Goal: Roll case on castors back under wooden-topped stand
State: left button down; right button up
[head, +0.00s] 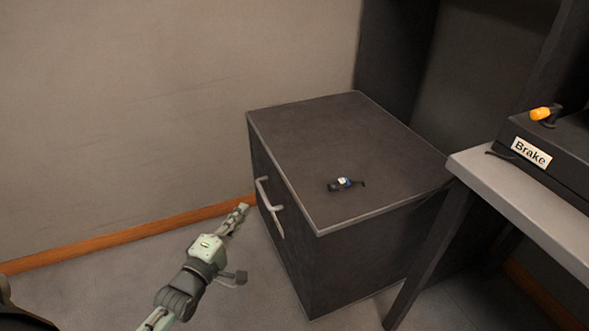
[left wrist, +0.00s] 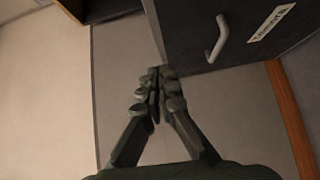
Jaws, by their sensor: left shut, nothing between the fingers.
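The dark grey case (head: 350,130) is a box standing on the floor near the wall, with a pale bar handle (head: 268,194) on its left-facing side. Its castors cannot be made out. The stand (head: 510,195), with a pale top and dark legs, is to the right; the case's right corner meets its edge in the picture. My left gripper (head: 240,212) is shut and empty, low beside the handle side. In the left wrist view its closed fingers (left wrist: 156,95) are apart from the handle (left wrist: 217,40). My right gripper is not in view.
A black box labelled Brake (head: 560,150), with an orange knob, sits on the stand. A dark upright panel (head: 395,45) stands behind. An orange-brown skirting (head: 130,234) runs along the wall. Floor left of the case is clear.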

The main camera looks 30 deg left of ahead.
pick_arm(q)
jog(key=w, duration=0.1)
send_near(281, 172)
jog(key=w+a, duration=0.2)
jog(key=a, duration=0.1)
jog(key=w+d, duration=0.2)
jog(key=w, duration=0.1)
jog(key=shift+f, duration=0.1)
jog(key=shift+w+d, duration=0.3)
jog(key=shift+w, duration=0.05)
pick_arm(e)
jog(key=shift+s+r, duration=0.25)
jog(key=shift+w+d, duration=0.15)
